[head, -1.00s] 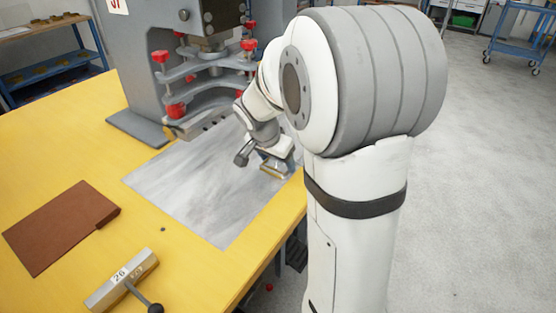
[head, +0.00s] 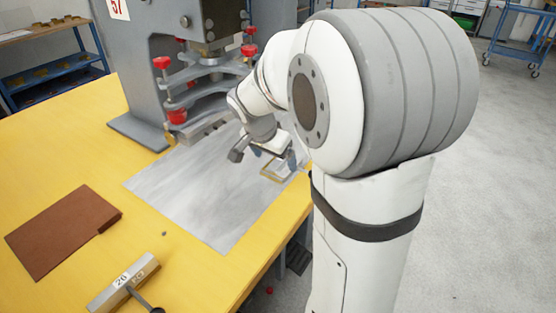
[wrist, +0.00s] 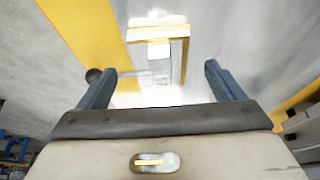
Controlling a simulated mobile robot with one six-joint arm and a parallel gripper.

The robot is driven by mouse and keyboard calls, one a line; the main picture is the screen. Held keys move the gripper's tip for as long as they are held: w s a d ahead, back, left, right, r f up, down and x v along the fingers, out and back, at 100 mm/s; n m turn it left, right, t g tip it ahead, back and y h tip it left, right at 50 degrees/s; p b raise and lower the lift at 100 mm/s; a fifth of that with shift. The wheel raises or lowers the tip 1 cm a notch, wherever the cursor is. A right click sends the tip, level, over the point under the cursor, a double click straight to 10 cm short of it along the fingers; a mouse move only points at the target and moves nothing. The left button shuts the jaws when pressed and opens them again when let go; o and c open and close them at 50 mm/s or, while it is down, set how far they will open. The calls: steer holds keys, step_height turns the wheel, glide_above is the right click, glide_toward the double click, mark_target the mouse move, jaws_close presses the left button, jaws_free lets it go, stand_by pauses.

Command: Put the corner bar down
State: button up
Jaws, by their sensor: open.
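The corner bar (head: 268,178) looks like a brass-coloured, right-angled bar. It lies on the grey metal sheet (head: 200,195) near the sheet's right side, partly hidden by my arm. In the wrist view the corner bar (wrist: 184,62) shows its two legs just beyond my fingers, with a pale bright patch by the far leg. My gripper (wrist: 160,68) is open, its two blue-grey fingers wide apart with nothing held between them. In the head view my gripper (head: 270,153) is just above the bar, mostly covered by my wrist.
A grey press (head: 205,75) with red knobs stands at the back of the yellow table (head: 75,150). The sheet's middle is clear.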

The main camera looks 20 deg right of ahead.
steer(key=p+v, duration=0.1)
steer(key=v, duration=0.7)
steer(key=s+a+f+n+y, duration=0.1)
steer(key=s+a+f+n, duration=0.1)
steer(key=s, duration=0.4)
steer(key=s+a+f+n+y, duration=0.1)
steer(key=s+a+f+n, duration=0.1)
steer(key=s+n, duration=0.3)
steer(key=s+a+f+n+g+y, duration=0.1)
steer(key=s+a+f+n, duration=0.1)
steer(key=s, duration=0.5)
steer(key=shift+f+n+y, duration=0.3)
steer(key=shift+f+n, duration=0.2)
steer(key=shift+n, duration=0.5)
steer(key=shift+s+f, duration=0.1)
